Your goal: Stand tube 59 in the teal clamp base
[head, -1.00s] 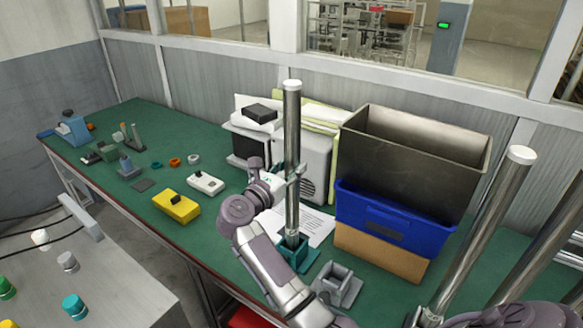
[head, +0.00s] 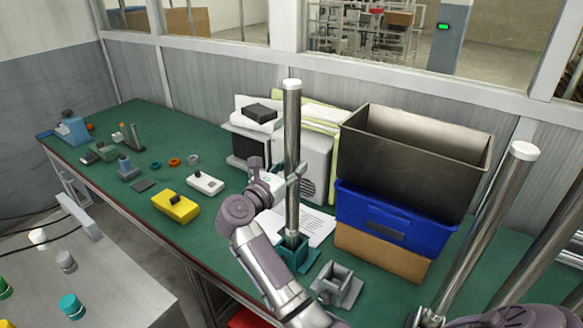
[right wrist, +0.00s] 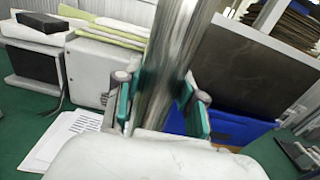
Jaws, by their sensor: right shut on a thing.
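A long shiny metal tube with a pale cap (head: 292,140) stands upright; no number on it can be read. Its lower end is within the outline of the teal clamp base (head: 304,262) on the green bench; how deep it sits cannot be told. My right gripper (head: 291,180) is shut on the tube around its middle. The right wrist view shows the tube (right wrist: 170,70) between the teal-padded fingers of the gripper (right wrist: 162,106). My left gripper is not in view.
A grey clamp base (head: 338,286) stands just right of the teal one. A blue bin (head: 390,222) and a metal bin (head: 415,150) are behind to the right. Other tall tubes (head: 485,235) rise at right. A yellow block (head: 176,206) lies left on the bench.

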